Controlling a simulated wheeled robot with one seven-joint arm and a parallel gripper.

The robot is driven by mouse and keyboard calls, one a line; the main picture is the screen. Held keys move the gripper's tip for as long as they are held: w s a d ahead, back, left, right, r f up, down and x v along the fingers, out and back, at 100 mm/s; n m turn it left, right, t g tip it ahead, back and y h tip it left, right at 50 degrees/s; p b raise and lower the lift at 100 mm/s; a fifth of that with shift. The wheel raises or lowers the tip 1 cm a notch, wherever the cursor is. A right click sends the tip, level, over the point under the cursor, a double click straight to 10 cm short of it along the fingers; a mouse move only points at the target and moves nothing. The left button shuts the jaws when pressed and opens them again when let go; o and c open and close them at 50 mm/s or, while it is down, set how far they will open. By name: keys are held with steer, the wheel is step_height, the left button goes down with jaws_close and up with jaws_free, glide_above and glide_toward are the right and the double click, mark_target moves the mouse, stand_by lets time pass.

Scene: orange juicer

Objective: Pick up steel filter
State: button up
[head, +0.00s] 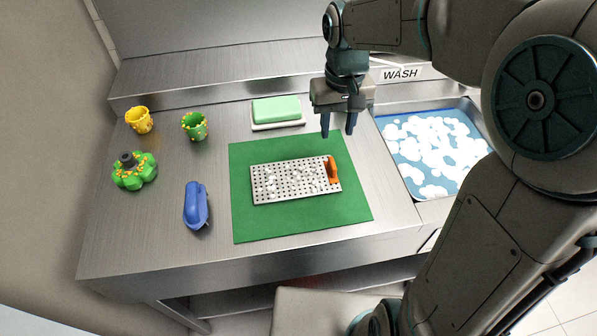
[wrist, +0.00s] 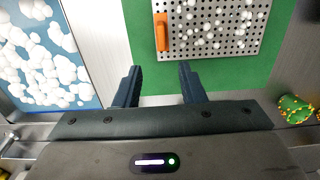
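The steel filter (head: 285,180) is a flat perforated metal plate with an orange handle (head: 333,170) at its right end. White blobs lie on it. It rests on a green mat (head: 250,222) on the counter. My gripper (head: 338,132) is above the mat's far right edge, apart from the filter and a little beyond its handle. In the wrist view my gripper (wrist: 160,78) has its two fingers spread with nothing between them. The filter (wrist: 215,35) and its orange handle (wrist: 162,32) lie ahead of the fingertips there; the filter's far side is cut off.
A sink with blue water and white foam (head: 435,150) is at right. A green sponge on a white dish (head: 277,112) stands behind the mat. A blue object (head: 196,205), a green flower-shaped item (head: 134,172), a yellow cup (head: 139,120) and a green cup (head: 195,126) are at left.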

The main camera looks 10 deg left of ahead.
glide_above(333, 162)
steer(key=f, duration=0.3)
steer(key=w+f, duration=0.1)
steer(key=f, duration=0.1)
steer(key=shift+s+f, duration=0.2)
steer(key=shift+f, duration=0.65)
steer(key=shift+s+f, duration=0.15)
steer(key=shift+f, duration=0.75)
steer(key=shift+s+f, duration=0.2)
steer(key=shift+f, duration=0.65)
jaws_close()
